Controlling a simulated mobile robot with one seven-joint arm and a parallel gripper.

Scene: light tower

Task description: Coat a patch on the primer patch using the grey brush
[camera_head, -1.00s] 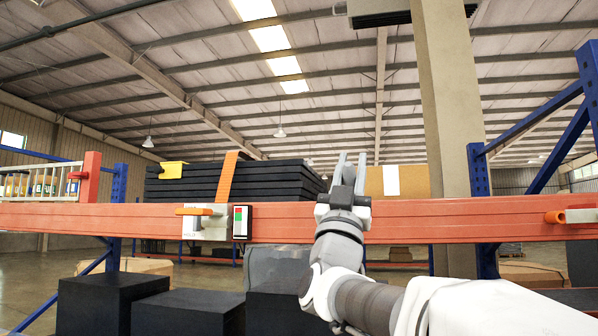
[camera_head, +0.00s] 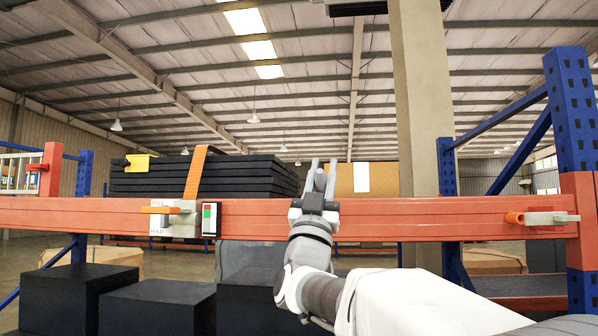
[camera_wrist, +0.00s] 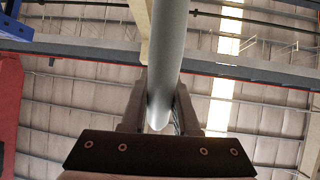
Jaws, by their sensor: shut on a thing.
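My gripper (camera_head: 320,168) points up and away in the head view, in front of the orange beam, with its fingers above the beam's top edge. In the wrist view it is shut on a smooth grey rod, which I take to be the handle of the grey brush (camera_wrist: 170,50). The rod runs between the fingers and out of the top of the picture, its rounded end near the palm. The brush's bristles are out of the wrist view, and in the head view the brush is too small to make out. I cannot pick out the primer patch in either view.
A long orange beam (camera_head: 420,220) crosses in front of me. It carries a grey box with an orange handle (camera_head: 172,215), a red-green panel (camera_head: 210,220) and another orange-tipped handle (camera_head: 540,218). Black blocks (camera_head: 160,305) stand below. A blue post (camera_head: 572,120) rises at right.

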